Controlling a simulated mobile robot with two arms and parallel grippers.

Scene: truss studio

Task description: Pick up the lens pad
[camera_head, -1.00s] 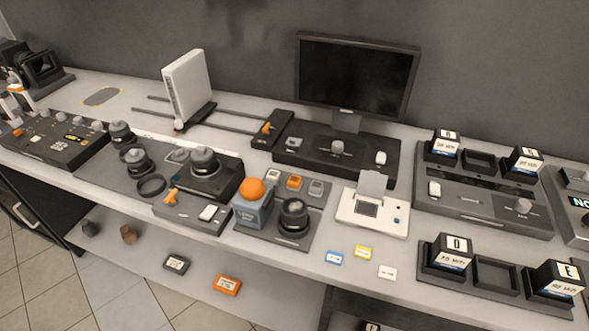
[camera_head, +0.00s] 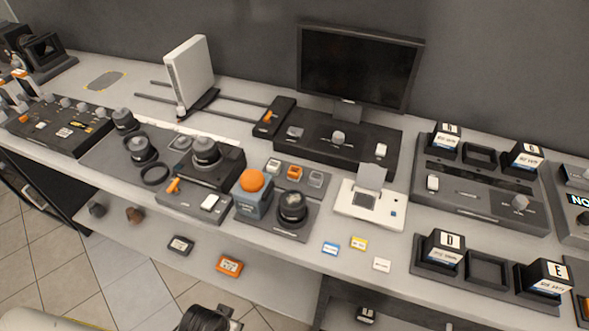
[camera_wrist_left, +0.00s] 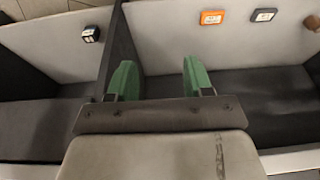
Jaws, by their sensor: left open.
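No lens pad can be named with certainty, as the small labels are unreadable. A blue-grey block (camera_head: 250,207) topped by an orange ball (camera_head: 252,180) stands on a dark mat on the counter, beside a black lens (camera_head: 292,207). My left gripper (camera_wrist_left: 159,80) shows in the left wrist view with its two green fingers apart and nothing between them. It is over the lower shelf area. In the head view, a black ribbed part and a pale part, apparently of my arm, show at the bottom left. My right gripper is in neither view.
The lower shelf holds an orange box (camera_head: 229,265) and a dark box (camera_head: 180,244). A white device (camera_head: 371,205), small cards (camera_head: 358,243) and dark battery docks (camera_head: 490,271) stand on the counter to the right. A monitor (camera_head: 360,65) stands behind.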

